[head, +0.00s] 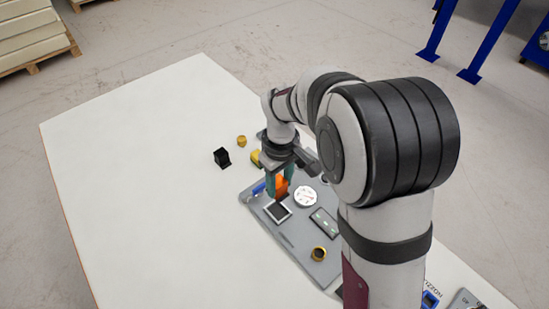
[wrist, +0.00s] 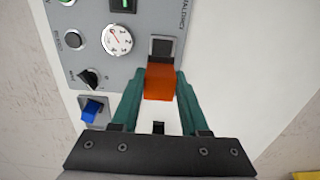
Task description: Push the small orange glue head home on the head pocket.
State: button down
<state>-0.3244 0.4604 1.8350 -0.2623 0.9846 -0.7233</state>
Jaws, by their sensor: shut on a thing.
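The small orange glue head (head: 282,186) is held between the teal fingers of my gripper (head: 279,188), above the grey panel's far-left part. In the wrist view the glue head (wrist: 160,82) sits between the fingertips of my gripper (wrist: 161,78), which are shut on its sides. A square pocket with a dark frame (head: 268,208) lies on the panel just in front of the glue head. In the wrist view this pocket (wrist: 152,47) shows beyond the glue head, which overlaps its near edge. I cannot tell whether they touch.
A blue switch (wrist: 91,110) and a black knob (wrist: 89,78) are nearby. A black block (head: 222,157) stands behind; the white table's left is clear.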

aim_at(280, 196)
jog(key=shift+s+f, duration=0.25)
jog(key=shift+s, duration=0.1)
jog(key=shift+f, duration=2.9)
jog(key=shift+f, duration=0.7)
jog(key=shift+c, duration=1.7)
grip_release()
jog(key=shift+f, duration=0.1)
notch_tip(280, 196, up, 16)
jog(key=shift+f, duration=0.2)
jog(key=shift+s+d+r, duration=0.1)
jog(key=shift+d+r, duration=0.05)
jog(key=shift+r, duration=0.05)
jog(key=s+d+m+y, duration=0.1)
jog(key=s+d+m, duration=0.3)
jog(key=s+m, duration=0.3)
jog(key=s+d+r+m, duration=0.1)
jog(key=s+d+m, duration=0.3)
jog(key=s, duration=1.2)
jog(key=m, duration=0.3)
jog(key=shift+s+d+m+y, duration=0.15)
jog(key=shift+d+m+y, duration=0.15)
jog(key=shift+d+y, duration=0.1)
